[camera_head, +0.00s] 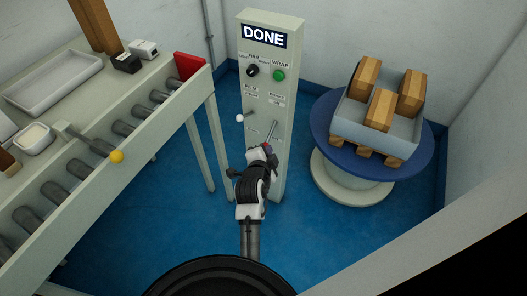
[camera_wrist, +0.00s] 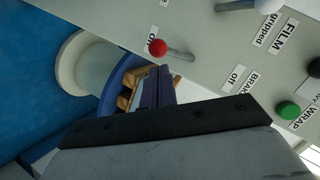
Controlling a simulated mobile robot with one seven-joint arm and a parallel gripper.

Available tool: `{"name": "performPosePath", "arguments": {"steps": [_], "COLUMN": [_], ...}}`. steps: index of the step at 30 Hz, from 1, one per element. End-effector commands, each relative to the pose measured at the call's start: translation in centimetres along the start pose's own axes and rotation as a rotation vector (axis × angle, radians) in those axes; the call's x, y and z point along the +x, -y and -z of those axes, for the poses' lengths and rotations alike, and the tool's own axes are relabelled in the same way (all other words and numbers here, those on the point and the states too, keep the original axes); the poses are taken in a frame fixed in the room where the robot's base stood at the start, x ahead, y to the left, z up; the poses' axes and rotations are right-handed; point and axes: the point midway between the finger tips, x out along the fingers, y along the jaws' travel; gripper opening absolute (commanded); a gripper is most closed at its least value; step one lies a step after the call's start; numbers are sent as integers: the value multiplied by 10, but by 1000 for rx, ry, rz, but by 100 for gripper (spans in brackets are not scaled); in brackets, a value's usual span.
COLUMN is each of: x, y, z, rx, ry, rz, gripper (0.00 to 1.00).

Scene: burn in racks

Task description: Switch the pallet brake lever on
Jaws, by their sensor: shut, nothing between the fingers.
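The brake lever has a red ball knob (camera_wrist: 157,47) on a thin metal rod. In the wrist view the knob sits right beside the "on" label, and the "off" label (camera_wrist: 235,77) is farther right, by the brake label. In the head view the lever's rod (camera_head: 273,128) slants down the front of the grey control column (camera_head: 257,100). My gripper (camera_head: 265,150) is at the lower part of the column, close to the knob. Its fingers (camera_wrist: 157,75) are shut and empty, just below the knob in the wrist view. Whether they touch it I cannot tell.
The column also carries a white-knobbed lever (camera_head: 240,118), a black dial (camera_head: 252,71), a green wrap button (camera_head: 279,75) and a "DONE" display (camera_head: 264,36). A roller conveyor (camera_head: 150,115) stands left. A blue turntable (camera_head: 325,130) with a loaded pallet stands right.

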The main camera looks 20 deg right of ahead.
Motion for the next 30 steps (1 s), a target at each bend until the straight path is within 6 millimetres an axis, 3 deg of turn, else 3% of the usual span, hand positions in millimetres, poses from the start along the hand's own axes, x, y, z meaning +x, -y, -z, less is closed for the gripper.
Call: {"name": "performPosePath", "arguments": {"steps": [11,30], "x": [-6,-6], "y": [13,17], "z": [7,12], "rx": [0,0], "ry": [0,0], "rz": [0,0], "gripper": [0,0]}}
